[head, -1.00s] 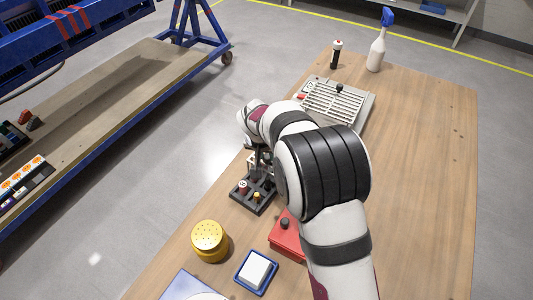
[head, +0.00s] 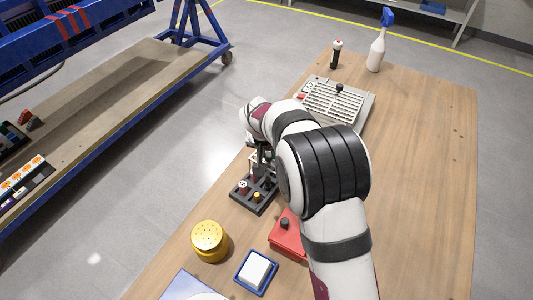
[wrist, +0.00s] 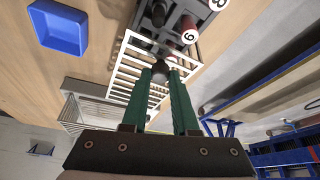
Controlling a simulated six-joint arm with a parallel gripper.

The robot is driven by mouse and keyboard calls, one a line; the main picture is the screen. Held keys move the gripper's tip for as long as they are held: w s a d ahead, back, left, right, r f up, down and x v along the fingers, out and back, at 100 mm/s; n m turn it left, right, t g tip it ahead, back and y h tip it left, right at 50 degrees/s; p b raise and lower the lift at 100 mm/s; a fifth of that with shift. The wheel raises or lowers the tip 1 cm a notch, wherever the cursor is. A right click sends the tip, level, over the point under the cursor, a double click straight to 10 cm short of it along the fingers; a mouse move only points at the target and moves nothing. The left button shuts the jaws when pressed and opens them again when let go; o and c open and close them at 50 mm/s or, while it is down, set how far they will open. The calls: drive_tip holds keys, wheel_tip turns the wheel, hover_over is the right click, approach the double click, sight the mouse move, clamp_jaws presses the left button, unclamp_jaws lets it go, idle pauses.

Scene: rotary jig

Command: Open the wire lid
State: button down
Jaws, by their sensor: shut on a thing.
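The white wire lid (wrist: 128,68) shows in the wrist view as a barred grid, partly behind my fingers. A dark knob (wrist: 158,71) is at the lid, between my fingertips. My gripper (wrist: 168,77), with two green fingers, is shut on this knob. A grey wire basket (wrist: 92,112) shows beside the lid. I cannot tell the lid's exact tilt. In the head view my arm hides most of the lid and basket, and the fingers are hardly visible.
A black rack (head: 252,192) with numbered pegs stands close to the gripper. A blue bin (wrist: 58,28) is near the lid. A red box (head: 287,238), a yellow shaker (head: 209,240) and a grey slatted unit (head: 358,108) also stand on the table. The table's right side is clear.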

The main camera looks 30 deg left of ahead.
drive_tip(key=w, duration=0.3)
drive_tip(key=shift+w+d, duration=0.2)
drive_tip(key=shift+w, duration=0.15)
drive_tip(key=c, duration=0.7)
unclamp_jaws()
drive_tip(key=shift+r, duration=0.1)
drive_tip(key=v, duration=1.5)
drive_tip(key=shift+s+d+r, duration=0.15)
drive_tip(key=shift+s+r, duration=0.1)
drive_tip(key=shift+r, duration=0.05)
